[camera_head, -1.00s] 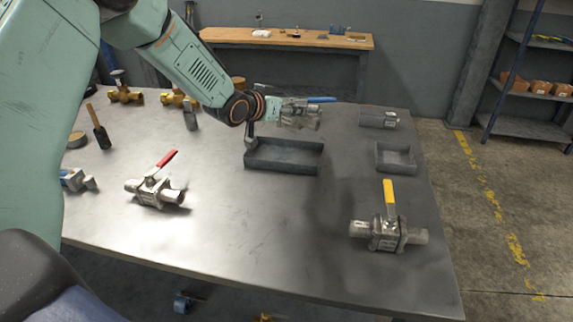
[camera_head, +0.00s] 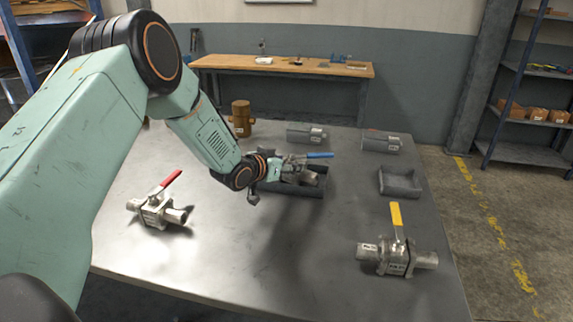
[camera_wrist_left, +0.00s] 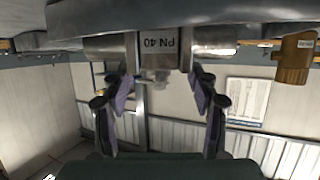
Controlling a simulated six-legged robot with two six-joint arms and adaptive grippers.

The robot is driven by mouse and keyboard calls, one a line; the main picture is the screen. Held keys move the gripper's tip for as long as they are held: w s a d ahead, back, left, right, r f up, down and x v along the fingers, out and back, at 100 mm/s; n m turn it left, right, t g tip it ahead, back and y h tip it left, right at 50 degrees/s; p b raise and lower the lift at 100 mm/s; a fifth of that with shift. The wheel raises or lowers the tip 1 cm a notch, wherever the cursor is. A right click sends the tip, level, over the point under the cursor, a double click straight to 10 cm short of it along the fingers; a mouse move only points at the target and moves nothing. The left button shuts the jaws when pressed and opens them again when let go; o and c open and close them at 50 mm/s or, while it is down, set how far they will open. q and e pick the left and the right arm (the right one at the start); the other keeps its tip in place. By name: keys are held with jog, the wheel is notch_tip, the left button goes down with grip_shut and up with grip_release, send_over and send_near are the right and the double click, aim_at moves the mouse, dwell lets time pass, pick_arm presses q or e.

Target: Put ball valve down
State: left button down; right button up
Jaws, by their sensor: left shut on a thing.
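My left gripper (camera_head: 282,170) is shut on a steel ball valve (camera_head: 311,177) with a blue lever. The valve sits over or inside a dark grey open tray (camera_head: 298,191) in the middle of the steel table; I cannot tell whether it touches the tray floor. The left wrist view shows the valve body (camera_wrist_left: 200,45), labelled PN 40 upside down, at the fingers (camera_wrist_left: 160,88). A red-handled valve (camera_head: 158,212) lies on the table at left. A yellow-handled valve (camera_head: 396,258) lies at front right. My right gripper is not in view.
A smaller grey tray (camera_head: 400,185) stands at the table's right. Two grey labelled blocks (camera_head: 305,135) (camera_head: 381,142) stand along the back. A brown fitting (camera_head: 241,120) is behind my forearm. The front middle of the table (camera_head: 270,250) is clear.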

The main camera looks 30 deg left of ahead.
pick_arm(q)
jog(key=shift+w+d+f, duration=0.15)
jog(key=shift+w+d, duration=0.1)
jog(key=shift+w, duration=0.35)
jog(key=c, duration=0.7)
grip_release()
jog(key=shift+s+d+f, duration=0.1)
jog(key=shift+f, duration=0.05)
jog(key=shift+c, duration=0.2)
jog(key=o, duration=0.4)
jog(key=shift+s+a+r, duration=0.2)
jog(key=shift+s+a, duration=0.05)
jog(key=shift+s, duration=0.15)
jog(key=shift+c, duration=0.2)
jog(key=shift+w+d+f, duration=0.15)
jog(key=shift+w+f, duration=0.05)
jog(key=shift+w, duration=0.15)
jog(key=p+v, duration=0.3)
jog(key=v, duration=0.9)
jog(key=shift+s, duration=0.15)
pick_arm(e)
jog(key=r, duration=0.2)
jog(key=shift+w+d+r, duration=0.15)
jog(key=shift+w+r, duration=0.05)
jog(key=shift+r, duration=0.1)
pick_arm(q)
jog(key=shift+r, duration=0.1)
